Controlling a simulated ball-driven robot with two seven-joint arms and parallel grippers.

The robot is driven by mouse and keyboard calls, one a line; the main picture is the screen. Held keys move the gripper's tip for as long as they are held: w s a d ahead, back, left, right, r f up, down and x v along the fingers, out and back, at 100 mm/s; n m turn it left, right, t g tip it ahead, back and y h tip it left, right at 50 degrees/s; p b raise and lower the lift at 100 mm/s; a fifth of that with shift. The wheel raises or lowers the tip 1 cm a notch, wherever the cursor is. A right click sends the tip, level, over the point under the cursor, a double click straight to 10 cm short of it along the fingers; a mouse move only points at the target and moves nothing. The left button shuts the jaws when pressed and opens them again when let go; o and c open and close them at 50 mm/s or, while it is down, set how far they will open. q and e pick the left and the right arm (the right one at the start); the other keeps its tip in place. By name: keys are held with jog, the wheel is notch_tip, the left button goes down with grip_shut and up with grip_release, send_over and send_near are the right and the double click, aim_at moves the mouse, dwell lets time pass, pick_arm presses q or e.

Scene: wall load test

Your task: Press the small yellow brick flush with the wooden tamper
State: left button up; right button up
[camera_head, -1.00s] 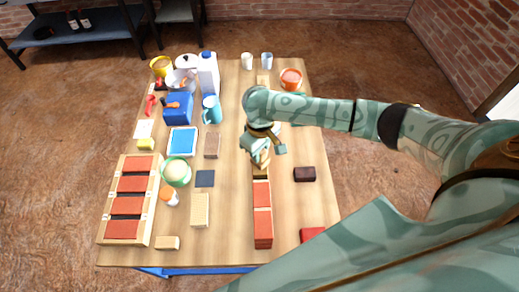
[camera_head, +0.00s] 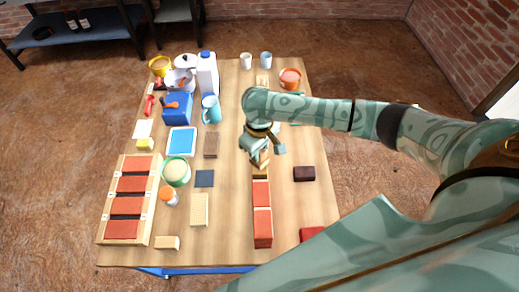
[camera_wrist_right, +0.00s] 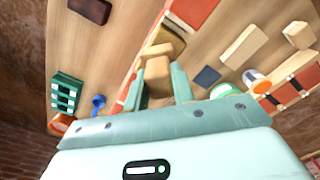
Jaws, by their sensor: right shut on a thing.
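My right gripper (camera_head: 260,155) is over the brick row at the middle of the table. In the right wrist view its fingers (camera_wrist_right: 160,82) are shut on the wooden tamper (camera_wrist_right: 157,68), a pale wooden block. The small yellow brick (camera_wrist_right: 174,36) shows just beyond the tamper's end, in line with the red bricks (camera_head: 262,215). The tamper overlaps part of it, and I cannot tell whether they touch. In the head view the gripper largely hides this spot. My left gripper is not in view.
A wooden frame with red bricks (camera_head: 152,200) lies at the left. A dark brick (camera_head: 304,174) lies right of the row. A blue tray (camera_head: 182,141), a green bowl (camera_head: 176,171) and a dark square (camera_head: 204,178) lie left of it. A red bucket (camera_head: 290,78) stands at the back right.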

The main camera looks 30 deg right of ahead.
jog(key=shift+f, duration=0.65)
dwell(0.9)
dwell(1.3)
notch_tip(320, 180, up, 2)
jog(key=shift+p, duration=1.1)
notch_tip(320, 180, up, 5)
jog(key=p, duration=0.7)
jog(key=shift+r, duration=0.1)
